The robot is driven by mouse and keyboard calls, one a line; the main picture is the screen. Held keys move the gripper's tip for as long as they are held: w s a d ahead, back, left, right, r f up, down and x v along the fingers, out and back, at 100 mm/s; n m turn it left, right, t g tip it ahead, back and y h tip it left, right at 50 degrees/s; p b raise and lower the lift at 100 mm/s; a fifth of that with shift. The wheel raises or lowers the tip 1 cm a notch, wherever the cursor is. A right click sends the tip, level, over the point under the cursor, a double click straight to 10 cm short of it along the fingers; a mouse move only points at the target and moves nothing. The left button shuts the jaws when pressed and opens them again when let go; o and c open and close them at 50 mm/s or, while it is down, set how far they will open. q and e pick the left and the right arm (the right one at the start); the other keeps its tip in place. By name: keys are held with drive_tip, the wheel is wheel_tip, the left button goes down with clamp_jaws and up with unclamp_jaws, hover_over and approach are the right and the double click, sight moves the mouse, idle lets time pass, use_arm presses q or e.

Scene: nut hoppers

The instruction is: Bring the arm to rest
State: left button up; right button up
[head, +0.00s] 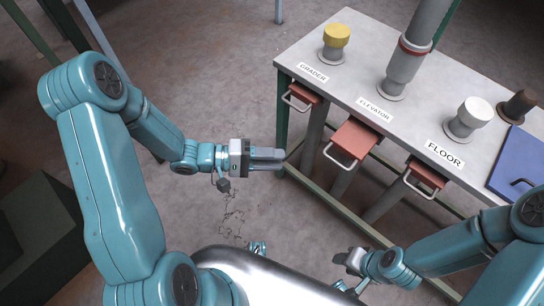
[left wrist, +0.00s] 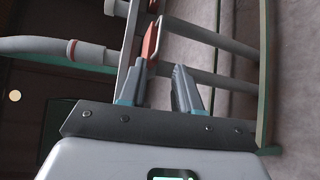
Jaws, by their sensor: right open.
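My left gripper (head: 268,158) is held out in front of the bench, left of the red drawers in the head view. In the left wrist view its two fingers (left wrist: 160,72) stand apart with nothing between them. A red drawer or handle shows beyond them in that view (left wrist: 151,42). My right gripper (head: 347,260) is low at the bottom of the head view, near my silver body. It is open, and I see nothing held in it. Both grippers look clear of the bench.
A grey bench (head: 350,30) carries a yellow-capped fitting (head: 337,36), a grey pipe (head: 405,68), a white-capped fitting (head: 475,112) and a blue panel (head: 520,160). Labels read GRADER, ELEVATOR and FLOOR. Red drawers (head: 355,138) with handles jut from its front. Open floor (head: 225,120) lies left.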

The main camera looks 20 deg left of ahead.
idle(0.3)
use_arm(q)
drive_tip(key=d+r+n+y+p, duration=0.2)
drive_tip(key=d+y+p, duration=0.1)
drive_tip(key=d+p, duration=0.6)
drive_tip(key=s+a+f+m+g+y, duration=0.2)
drive_tip(key=s+f+m+g+y, duration=0.1)
drive_tip(key=s+f+y, duration=0.1)
drive_tip(key=s+a+f+m+g+y+p, duration=0.1)
drive_tip(key=s+a+f+m+g+y, duration=0.2)
drive_tip(key=s+f, duration=0.3)
drive_tip(key=shift+s+a+m+g+y, duration=0.25)
drive_tip(key=shift+s+m+g+y, duration=0.15)
drive_tip(key=shift+s, duration=0.7)
drive_tip(key=shift+f, duration=0.1)
idle(0.5)
